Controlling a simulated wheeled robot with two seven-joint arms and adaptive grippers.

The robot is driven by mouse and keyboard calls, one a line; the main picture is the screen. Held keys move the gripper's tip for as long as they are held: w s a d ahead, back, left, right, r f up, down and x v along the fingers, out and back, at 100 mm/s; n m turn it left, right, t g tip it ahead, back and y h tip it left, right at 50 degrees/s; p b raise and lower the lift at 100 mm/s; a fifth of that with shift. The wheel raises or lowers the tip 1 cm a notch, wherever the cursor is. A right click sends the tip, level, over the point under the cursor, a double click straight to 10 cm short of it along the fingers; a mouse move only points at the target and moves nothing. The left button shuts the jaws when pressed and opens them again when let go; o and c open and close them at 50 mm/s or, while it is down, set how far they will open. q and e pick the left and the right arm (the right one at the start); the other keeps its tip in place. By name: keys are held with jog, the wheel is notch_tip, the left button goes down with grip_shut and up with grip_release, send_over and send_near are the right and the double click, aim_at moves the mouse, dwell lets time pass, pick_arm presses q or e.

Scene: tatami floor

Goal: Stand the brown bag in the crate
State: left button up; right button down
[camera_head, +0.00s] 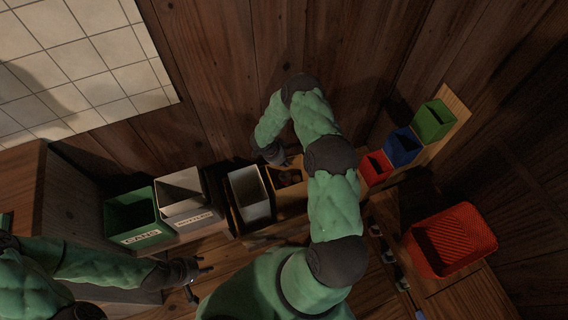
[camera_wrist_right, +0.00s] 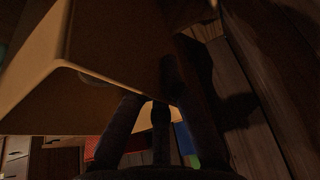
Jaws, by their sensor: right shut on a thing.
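The brown bag (camera_head: 287,198) shows as a tan, open-topped shape beside the white bin, partly hidden by my right arm. My right gripper (camera_head: 280,160) is at its upper rim and shut on it. In the right wrist view the bag's tan wall (camera_wrist_right: 120,45) fills the upper left, with the dark fingers (camera_wrist_right: 160,110) against it. The red crate (camera_head: 416,260) stands at the right, apart from the bag; its ribbed inside shows no contents. My left gripper (camera_head: 200,281) is open and empty at the lower left, in front of the bins.
A green bin (camera_head: 140,238) marked CANS, a white labelled bin (camera_head: 190,220) and another white bin (camera_head: 258,212) stand left of the bag. Small red (camera_head: 375,170), blue (camera_head: 404,150) and green (camera_head: 434,122) boxes stand to its right. Small dark items (camera_head: 388,256) lie beside the crate.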

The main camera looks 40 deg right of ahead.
jog(key=shift+r, duration=0.15)
jog(key=c, duration=1.8)
grip_release()
jog(key=shift+f, duration=0.2)
jog(key=shift+c, duration=0.2)
jog(key=o, duration=0.4)
jog(key=shift+o, duration=0.2)
